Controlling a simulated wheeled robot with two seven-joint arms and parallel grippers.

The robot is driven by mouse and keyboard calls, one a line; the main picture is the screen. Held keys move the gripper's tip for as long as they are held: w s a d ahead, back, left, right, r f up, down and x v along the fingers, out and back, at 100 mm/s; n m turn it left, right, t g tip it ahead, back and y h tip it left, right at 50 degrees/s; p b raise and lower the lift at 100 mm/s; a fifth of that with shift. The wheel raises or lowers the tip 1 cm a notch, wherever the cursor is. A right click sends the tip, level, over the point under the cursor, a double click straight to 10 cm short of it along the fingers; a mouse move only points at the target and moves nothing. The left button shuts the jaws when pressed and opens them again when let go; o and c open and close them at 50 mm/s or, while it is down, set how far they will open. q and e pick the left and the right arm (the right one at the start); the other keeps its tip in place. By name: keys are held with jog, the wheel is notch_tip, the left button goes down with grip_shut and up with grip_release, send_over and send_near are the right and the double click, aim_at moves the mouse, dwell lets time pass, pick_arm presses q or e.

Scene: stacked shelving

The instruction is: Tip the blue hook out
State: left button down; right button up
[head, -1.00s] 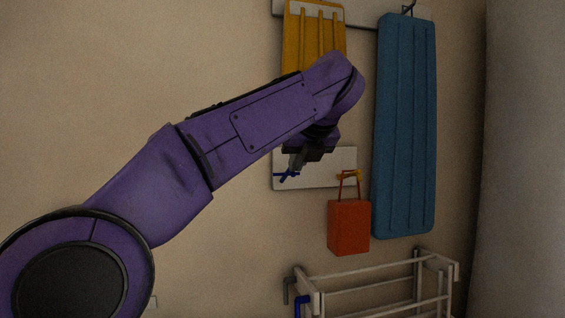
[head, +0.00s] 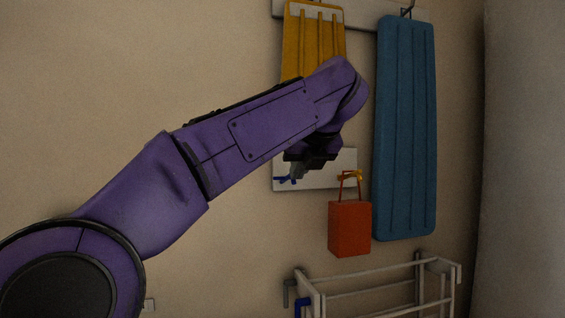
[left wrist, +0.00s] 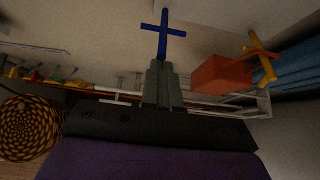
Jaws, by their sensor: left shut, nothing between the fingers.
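The blue hook (head: 283,180) shows on the white wall plate (head: 325,182), at its left end. In the left wrist view the blue hook (left wrist: 164,34) looks like a cross, with its lower end just beyond my fingertips. My left gripper (head: 296,173) is close beside the hook in the head view, partly hidden by my own wrist. In the left wrist view my left gripper (left wrist: 160,66) has its grey fingers together with nothing between them. Whether the fingertips touch the hook I cannot tell. My right gripper is not in view.
A red bag (head: 349,229) hangs from a yellow hook (head: 354,175) on the same plate, just right of my gripper. A white rack (head: 380,287) stands below. The wall at left is bare.

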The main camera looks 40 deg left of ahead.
pick_arm(q)
jog(key=f+v, duration=0.1)
jog(key=v, duration=0.5)
jog(key=shift+s+d+p, duration=0.35)
jog(key=shift+r, duration=0.1)
